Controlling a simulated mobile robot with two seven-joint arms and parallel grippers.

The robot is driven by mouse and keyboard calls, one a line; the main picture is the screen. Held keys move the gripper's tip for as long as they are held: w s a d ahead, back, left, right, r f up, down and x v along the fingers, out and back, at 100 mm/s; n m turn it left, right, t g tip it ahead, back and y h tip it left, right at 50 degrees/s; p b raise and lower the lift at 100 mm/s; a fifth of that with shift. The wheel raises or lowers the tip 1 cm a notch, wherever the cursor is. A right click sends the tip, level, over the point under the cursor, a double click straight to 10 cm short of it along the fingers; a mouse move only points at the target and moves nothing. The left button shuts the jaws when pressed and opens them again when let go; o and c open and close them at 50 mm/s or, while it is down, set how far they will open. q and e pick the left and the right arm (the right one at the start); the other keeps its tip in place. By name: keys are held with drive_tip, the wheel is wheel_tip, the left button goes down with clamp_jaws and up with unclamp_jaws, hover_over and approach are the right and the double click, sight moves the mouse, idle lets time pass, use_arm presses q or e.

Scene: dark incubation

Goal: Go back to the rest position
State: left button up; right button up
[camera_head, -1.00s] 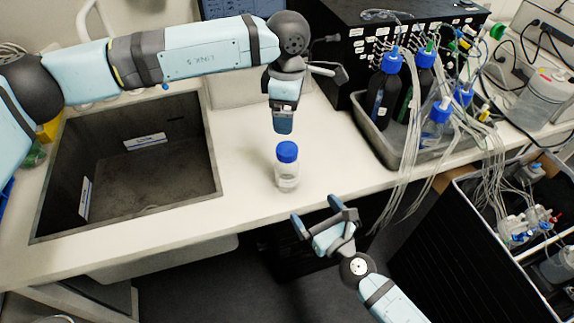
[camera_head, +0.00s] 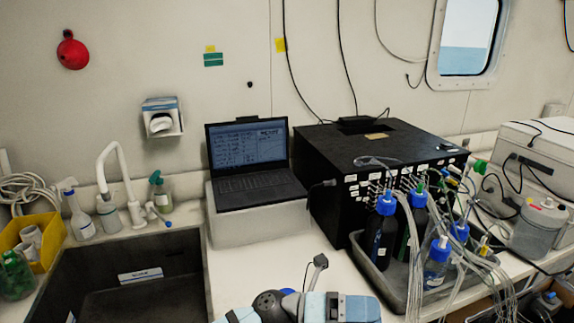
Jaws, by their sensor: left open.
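My left gripper (camera_head: 350,308) is at the bottom middle of the head view, low over the white worktop (camera_head: 312,248). Its light blue hand points to the right and is cut by the lower edge. It is open and nothing shows in it. My dark wrist joint and a small grey bracket stand beside it. A small patch of blue (camera_head: 287,291) shows behind the wrist; I cannot tell for sure that it is the cap of the bottle. My right gripper is out of view.
A laptop (camera_head: 248,165) stands on a white box behind the arm. A black box (camera_head: 375,150) with tubing stands right of it. A grey tray (camera_head: 394,294) holds blue-capped bottles and tubes. A dark sink (camera_head: 85,270) with a white tap (camera_head: 128,185) is at left.

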use_arm(q)
drive_tip(key=w+a+f+n+t+y, duration=0.1)
drive_tip(key=a+f+n+t+y, duration=0.15)
drive_tip(key=a+n+t, duration=0.4)
drive_tip(key=w+a+f+n+t+y+p, duration=0.1)
drive_tip(key=w+a+f+n+t, duration=0.2)
drive_tip(key=n+t, duration=0.6)
drive_tip(key=a+f+n+t+y, duration=0.2)
drive_tip(key=a+f+n+t, duration=0.25)
drive_tip(key=n, duration=0.65)
drive_tip(key=s+a+f+n+g+y+p, duration=0.1)
drive_tip(key=s+a+f+n+g+y, duration=0.3)
drive_tip(key=s+a+f+n+y, duration=0.7)
drive_tip(key=s+a+f+n, duration=0.3)
drive_tip(key=s+a+f, duration=0.2)
drive_tip(key=a+f, duration=0.2)
wheel_tip(320, 180, down, 2)
drive_tip(key=shift+a+f+g, duration=0.1)
drive_tip(key=shift+a+g, duration=0.2)
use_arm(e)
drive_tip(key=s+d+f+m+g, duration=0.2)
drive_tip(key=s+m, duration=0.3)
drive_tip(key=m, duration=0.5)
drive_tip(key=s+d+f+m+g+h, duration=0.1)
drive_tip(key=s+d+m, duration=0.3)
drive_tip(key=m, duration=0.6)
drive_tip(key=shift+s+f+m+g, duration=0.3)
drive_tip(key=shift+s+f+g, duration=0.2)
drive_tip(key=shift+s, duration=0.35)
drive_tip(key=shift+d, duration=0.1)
